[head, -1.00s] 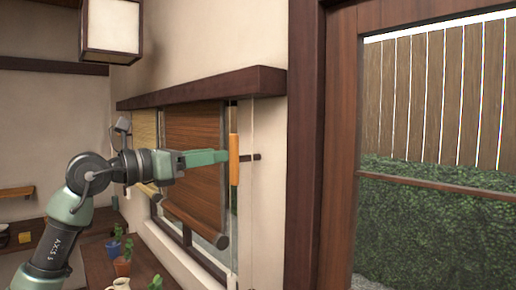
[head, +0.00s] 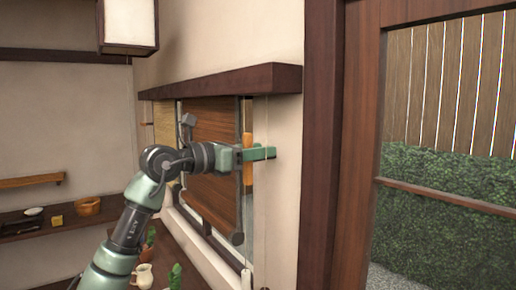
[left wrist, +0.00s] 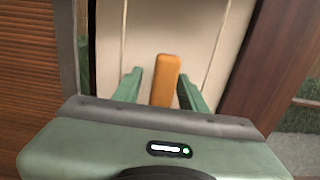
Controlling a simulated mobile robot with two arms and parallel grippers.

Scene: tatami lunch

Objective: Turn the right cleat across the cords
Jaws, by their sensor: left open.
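The right cleat (head: 248,178) is an orange wooden bar at the right end of the window, standing upright in the head view. It also shows in the left wrist view (left wrist: 166,82). Pale cords (left wrist: 215,50) hang along the wall, one on each side of the cleat in the wrist view. My left gripper (head: 262,154) is open, with one green finger on each side of the cleat. I cannot tell whether the fingers touch it. The gripper hides the cleat's middle in the head view. My right gripper is out of view.
A brown slatted blind (head: 210,130) hangs left of the cleat under a dark ledge (head: 225,81). A dark door frame (head: 330,150) stands close on the right. A white jug (head: 143,275) and potted plants stand below. A lantern (head: 130,24) hangs above.

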